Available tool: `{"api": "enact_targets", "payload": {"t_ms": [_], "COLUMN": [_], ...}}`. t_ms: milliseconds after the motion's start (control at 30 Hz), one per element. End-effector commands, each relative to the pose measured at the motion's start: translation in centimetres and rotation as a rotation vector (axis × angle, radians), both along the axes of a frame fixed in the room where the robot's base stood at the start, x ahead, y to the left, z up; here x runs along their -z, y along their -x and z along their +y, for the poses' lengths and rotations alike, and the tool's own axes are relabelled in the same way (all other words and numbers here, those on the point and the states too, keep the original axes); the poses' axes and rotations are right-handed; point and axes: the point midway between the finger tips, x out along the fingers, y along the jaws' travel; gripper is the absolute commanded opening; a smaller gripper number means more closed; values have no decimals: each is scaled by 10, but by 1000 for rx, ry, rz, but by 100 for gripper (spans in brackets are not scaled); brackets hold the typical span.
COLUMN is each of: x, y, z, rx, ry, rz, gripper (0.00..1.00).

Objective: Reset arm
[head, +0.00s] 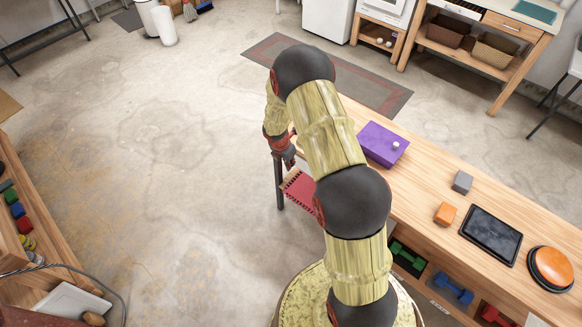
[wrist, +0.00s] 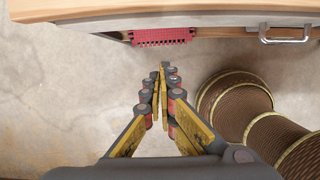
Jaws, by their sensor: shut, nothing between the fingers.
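My arm rises from the bottom of the head view and bends to the left of a long wooden table (head: 420,191). My gripper (head: 288,160) is at the table's far left end in the head view, mostly hidden by my own arm. In the wrist view my gripper (wrist: 164,68) is shut, its yellow and grey fingers meeting at the tips with nothing between them. It points toward a red toothed piece (wrist: 162,37) under the table edge and is apart from it. This red piece also shows in the head view (head: 299,188).
On the table are a purple box (head: 382,144), a grey cube (head: 462,182), an orange block (head: 445,214), a black tablet (head: 491,235) and an orange round button (head: 552,268). The lower shelf holds dumbbells (head: 452,289). The floor (head: 150,150) to the left is clear.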

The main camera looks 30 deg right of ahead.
Motion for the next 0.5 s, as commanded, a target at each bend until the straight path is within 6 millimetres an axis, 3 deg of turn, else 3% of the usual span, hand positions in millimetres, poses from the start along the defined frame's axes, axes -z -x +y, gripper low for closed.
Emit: {"api": "enact_targets", "payload": {"t_ms": [367,500], "x": [-8,-8], "y": [1,4], "z": [2,1], "rx": [8,118], "ry": [-1,-5], "rz": [-3,-15], "gripper": [0,0]}}
